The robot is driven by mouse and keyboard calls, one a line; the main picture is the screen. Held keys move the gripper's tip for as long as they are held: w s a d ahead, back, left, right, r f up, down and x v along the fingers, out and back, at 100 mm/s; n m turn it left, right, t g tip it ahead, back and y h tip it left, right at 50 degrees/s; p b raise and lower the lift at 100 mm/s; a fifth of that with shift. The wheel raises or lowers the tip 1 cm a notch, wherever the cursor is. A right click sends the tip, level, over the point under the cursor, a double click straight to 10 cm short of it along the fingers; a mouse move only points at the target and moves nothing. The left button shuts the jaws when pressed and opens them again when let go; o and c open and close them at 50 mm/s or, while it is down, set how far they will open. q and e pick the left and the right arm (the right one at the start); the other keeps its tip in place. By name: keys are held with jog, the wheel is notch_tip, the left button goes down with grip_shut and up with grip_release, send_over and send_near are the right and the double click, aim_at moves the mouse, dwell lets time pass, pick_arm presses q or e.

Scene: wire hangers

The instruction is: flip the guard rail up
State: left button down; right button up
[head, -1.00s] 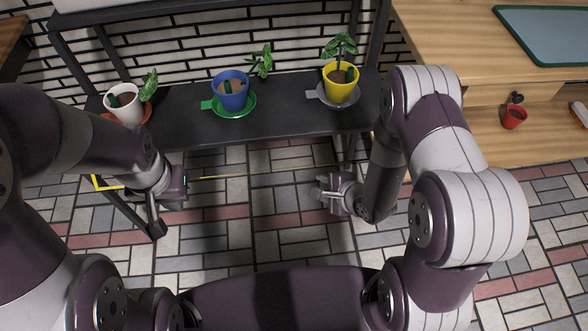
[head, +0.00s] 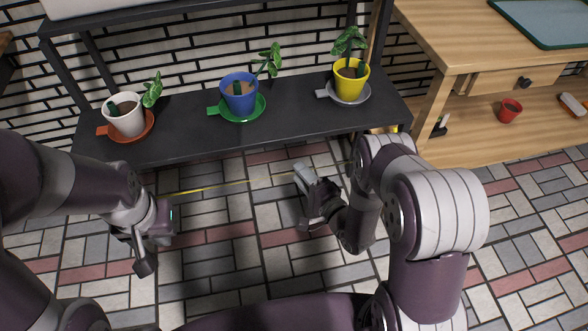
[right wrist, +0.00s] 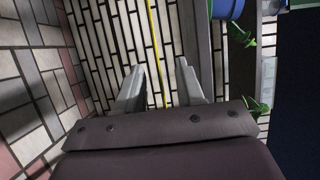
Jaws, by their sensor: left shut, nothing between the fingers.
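The guard rail is a thin yellow bar (head: 215,187) running low along the front of the black shelf (head: 190,140), below its board. My arms hide parts of it. In the right wrist view, the yellow bar (right wrist: 154,45) runs between my two spread fingers in the picture; I cannot tell whether they touch it. My right gripper (head: 302,198) is open, in front of the shelf near the rail's right part; its fingers also show in the right wrist view (right wrist: 158,88). My left gripper (head: 143,262) is shut and empty, low at the left in front of the shelf.
On the shelf stand a white pot (head: 126,121), a blue pot (head: 239,98) and a yellow pot (head: 350,83), each with a plant and on a saucer. A wooden workbench (head: 460,40) with a red cup (head: 509,111) stands at the right. The tiled floor before the shelf is clear.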

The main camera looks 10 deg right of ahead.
jog(key=x, duration=0.3)
jog(key=shift+w+a+b, duration=0.15)
jog(key=shift+w+b, duration=0.15)
jog(key=shift+c, duration=0.4)
jog(key=shift+r, duration=0.1)
grip_shut()
